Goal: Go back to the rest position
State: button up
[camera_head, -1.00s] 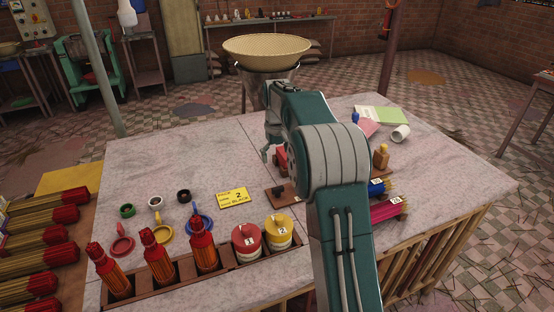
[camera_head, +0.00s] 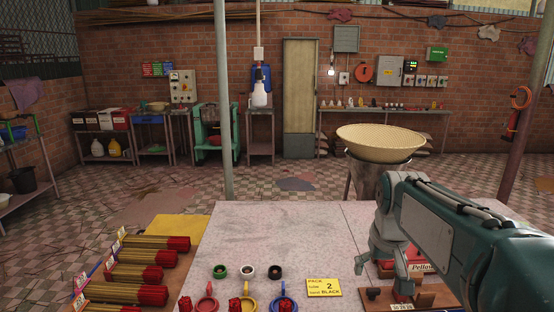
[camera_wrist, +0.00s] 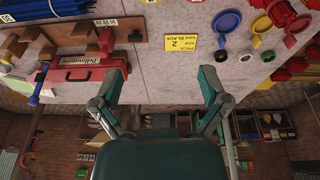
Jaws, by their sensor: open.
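My gripper (camera_head: 388,268) hangs at the right of the head view, over the marble table (camera_head: 270,232). In the wrist view its two fingers stand wide apart with nothing between them (camera_wrist: 160,82). A red lettered box (camera_head: 420,267) and a brown wooden block stand (camera_head: 375,296) are close beside and below it in the head view. The red box also shows in the wrist view (camera_wrist: 85,74), near the left finger; I cannot tell whether they touch. A yellow card (camera_head: 324,288) reading PACK, 2 and BLACK lies left of the gripper.
Green (camera_head: 219,271), white (camera_head: 247,271) and black (camera_head: 275,271) rings lie near the front. Bundles of red-tipped sticks (camera_head: 150,257) lie at the left. A woven basket (camera_head: 380,142) stands behind the table. The table's back left is clear.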

jog(key=s+a+f+t, duration=0.1)
jog(key=s+a+f, duration=0.1)
jog(key=s, duration=0.7)
jog(key=s+a+f+t, duration=0.1)
jog(key=s+a+f, duration=0.1)
jog(key=s, duration=0.7)
jog(key=shift+s+a+t, duration=0.15)
jog(key=shift+s+t, duration=0.25)
